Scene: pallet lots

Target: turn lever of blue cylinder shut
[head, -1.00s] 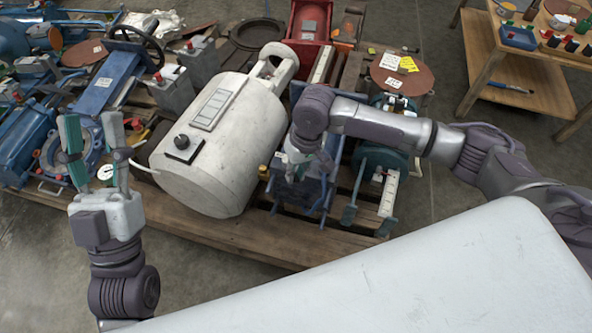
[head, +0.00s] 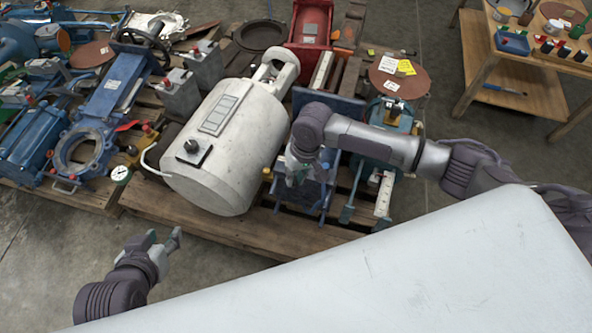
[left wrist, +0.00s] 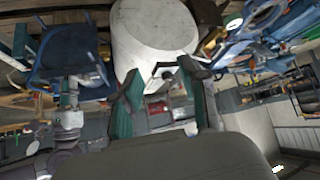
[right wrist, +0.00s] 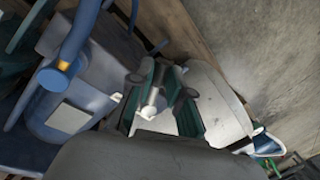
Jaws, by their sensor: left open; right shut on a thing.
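My right gripper (head: 298,172) is over the blue equipment (head: 318,190) right of the white tank. In the right wrist view, a blue cylinder body (right wrist: 68,118) with a pale label stands left of the fingers. The teal fingers of the right gripper (right wrist: 160,108) are closed around a small pale lever-like part (right wrist: 151,104) with a rounded end. How it joins the blue cylinder is hidden. My left gripper (head: 164,240) is open and empty, in front of the pallet. Its spread fingers also show in the left wrist view (left wrist: 158,95).
The large white tank (head: 222,150) lies between my grippers on the wooden pallet (head: 225,228). Blue valve parts (head: 85,150) and a dial gauge (head: 120,174) stand at the left. A wooden table (head: 535,90) stands back right. The floor before the pallet is clear.

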